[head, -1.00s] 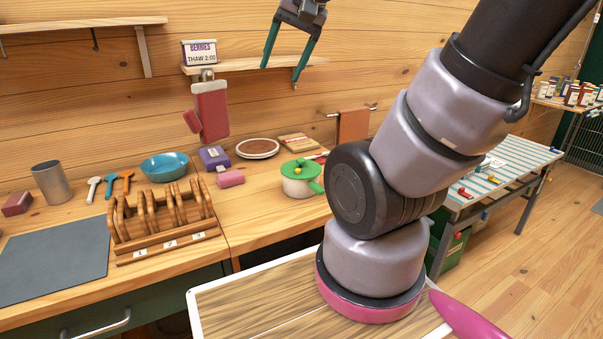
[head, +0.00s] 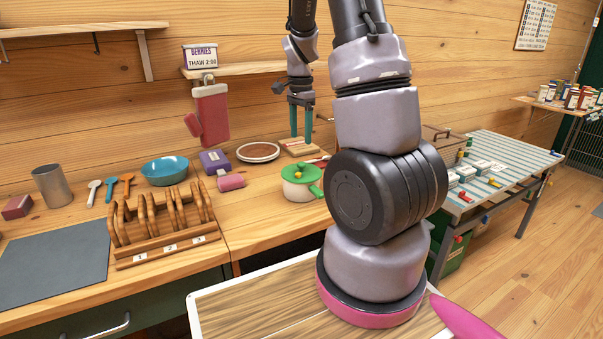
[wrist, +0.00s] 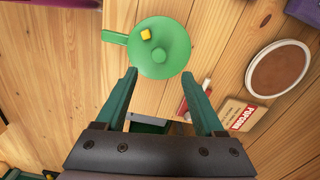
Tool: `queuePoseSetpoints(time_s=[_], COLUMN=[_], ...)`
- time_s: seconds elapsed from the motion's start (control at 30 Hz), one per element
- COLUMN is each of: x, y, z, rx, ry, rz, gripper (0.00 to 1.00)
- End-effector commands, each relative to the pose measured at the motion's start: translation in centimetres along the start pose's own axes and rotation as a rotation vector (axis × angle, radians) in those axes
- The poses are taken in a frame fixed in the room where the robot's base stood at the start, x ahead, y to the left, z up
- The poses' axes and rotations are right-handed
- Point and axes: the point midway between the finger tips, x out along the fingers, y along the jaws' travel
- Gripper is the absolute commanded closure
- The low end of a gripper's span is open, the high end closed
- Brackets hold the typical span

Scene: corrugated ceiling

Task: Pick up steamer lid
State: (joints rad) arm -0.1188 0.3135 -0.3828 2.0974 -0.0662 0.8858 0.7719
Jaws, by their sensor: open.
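The green steamer lid (head: 299,171) sits on a cream pot (head: 299,191) on the wooden counter. In the wrist view the round green lid (wrist: 170,68) has a central knob and a small yellow block (wrist: 146,34) on top; a green handle (wrist: 115,38) sticks out to the left. The lid hides the pot there. My gripper (head: 301,139) points down above the counter, apart from the lid, on its far side in the head view. In the wrist view my gripper (wrist: 159,73) is open and empty, its fingertips near the lid's lower edge.
A brown round plate (head: 258,151) and a boxed packet (wrist: 237,116) lie near the pot. A pink cylinder (head: 231,182) and a purple box (head: 214,161) stand to its left. A wooden rack (head: 165,228) and a blue bowl (head: 165,170) are further left.

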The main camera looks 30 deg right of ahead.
Motion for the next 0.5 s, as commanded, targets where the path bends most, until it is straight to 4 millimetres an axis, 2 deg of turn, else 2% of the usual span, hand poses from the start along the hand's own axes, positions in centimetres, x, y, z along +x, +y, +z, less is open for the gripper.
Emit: queuePoseSetpoints(time_s=[0.1, 0.37, 0.5], x=[2.0, 4.3, 6.4], y=[0.1, 0.1, 0.3], z=[0.0, 0.0, -0.1], rx=[-0.001, 0.000, -0.001], ry=[0.000, -0.001, -0.001], rz=[0.003, 0.001, 0.003], gripper=[0.30, 0.30, 0.30])
